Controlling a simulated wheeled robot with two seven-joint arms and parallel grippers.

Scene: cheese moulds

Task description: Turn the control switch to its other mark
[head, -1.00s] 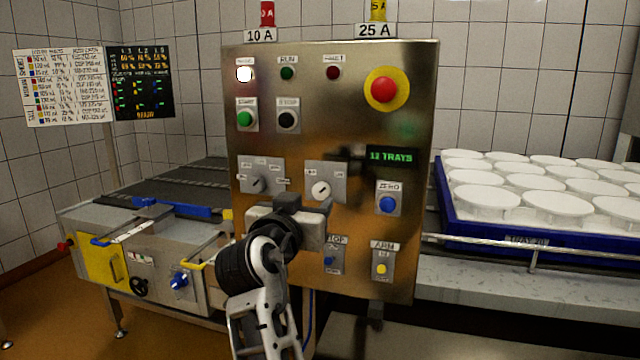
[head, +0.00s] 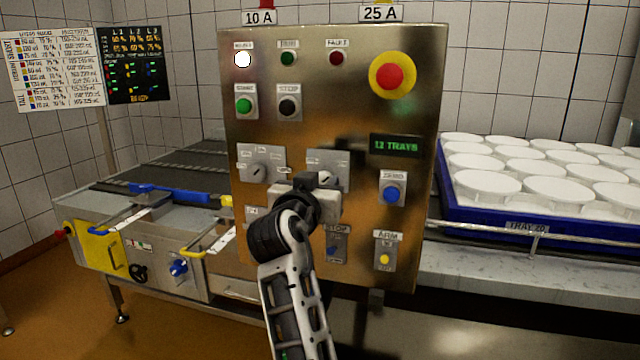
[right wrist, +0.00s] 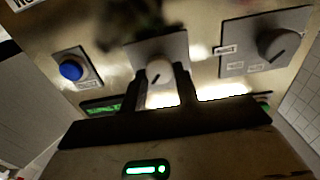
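The steel control panel (head: 330,110) carries two rotary switches on grey plates. The one in front of my right gripper has a white knob (head: 326,178), partly hidden by the gripper in the head view; it also shows in the right wrist view (right wrist: 156,73), with a dark pointer line. The other has a grey knob (head: 258,171) and stands to its left; it shows at the right of the wrist view (right wrist: 278,44). My right gripper (right wrist: 165,90) is open and empty, its fingertips close to the white knob with a bright gap between them. Contact cannot be told. My left gripper is not in view.
A blue zero button (head: 391,194), a yellow arm button (head: 384,259) and a red emergency stop (head: 390,76) sit on the panel. A conveyor (head: 150,170) lies left. A blue tray (head: 480,220) of white moulds stands right.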

